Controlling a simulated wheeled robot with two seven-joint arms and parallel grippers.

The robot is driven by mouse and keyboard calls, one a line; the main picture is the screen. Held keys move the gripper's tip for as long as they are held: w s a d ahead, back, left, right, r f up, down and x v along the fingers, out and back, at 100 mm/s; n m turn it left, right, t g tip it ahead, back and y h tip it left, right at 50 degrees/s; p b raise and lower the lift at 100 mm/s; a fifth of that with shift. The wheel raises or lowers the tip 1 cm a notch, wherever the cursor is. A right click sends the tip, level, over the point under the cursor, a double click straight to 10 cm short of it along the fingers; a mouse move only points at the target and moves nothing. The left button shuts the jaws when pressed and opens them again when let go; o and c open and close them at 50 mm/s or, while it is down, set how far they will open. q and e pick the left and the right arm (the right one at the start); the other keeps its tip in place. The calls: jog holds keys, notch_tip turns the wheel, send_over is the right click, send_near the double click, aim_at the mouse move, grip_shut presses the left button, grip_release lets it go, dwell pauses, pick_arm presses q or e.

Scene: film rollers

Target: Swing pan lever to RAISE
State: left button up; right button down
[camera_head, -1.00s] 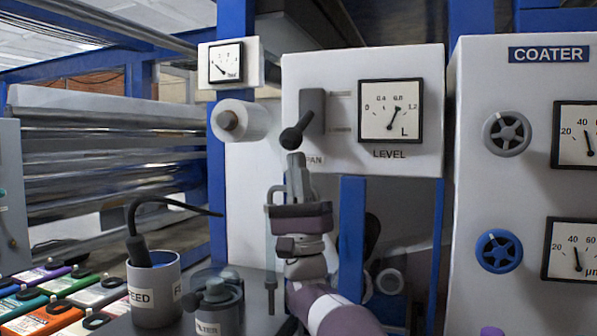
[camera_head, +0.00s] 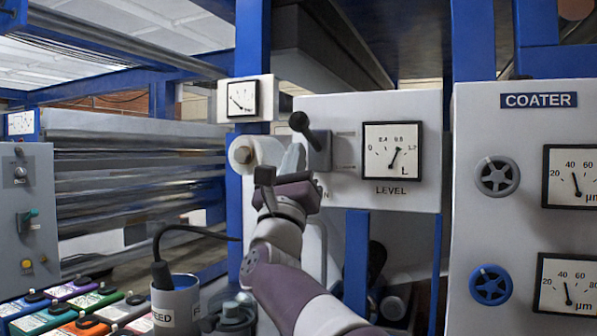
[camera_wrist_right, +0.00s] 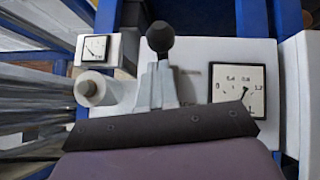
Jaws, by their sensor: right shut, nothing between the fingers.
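The pan lever (camera_head: 311,134) is a dark handle with a round black knob on a grey mount, on the left of the white LEVEL panel (camera_head: 340,188). Its arm points up and left, the knob beside the upper of two label marks. My right gripper (camera_head: 292,158) is shut and empty, just below and left of the knob. In the right wrist view the lever knob (camera_wrist_right: 160,37) stands straight above the shut fingertips (camera_wrist_right: 157,66). Whether they touch the lever I cannot tell. My left gripper is not in view.
A white roller end (camera_head: 258,153) sits left of the lever under a small gauge (camera_head: 247,97). The LEVEL dial (camera_head: 392,151) is to the right, then the COATER panel (camera_head: 520,130). A FEED pot (camera_head: 176,305) and colored cartridges (camera_head: 80,310) stand lower left.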

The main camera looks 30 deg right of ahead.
aim_at(299, 129)
jog(key=shift+w+r, duration=0.1)
jog(key=shift+r, duration=1.25)
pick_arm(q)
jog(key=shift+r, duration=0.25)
pick_arm(e)
jog(key=shift+r, duration=0.1)
jog(key=shift+r, duration=0.1)
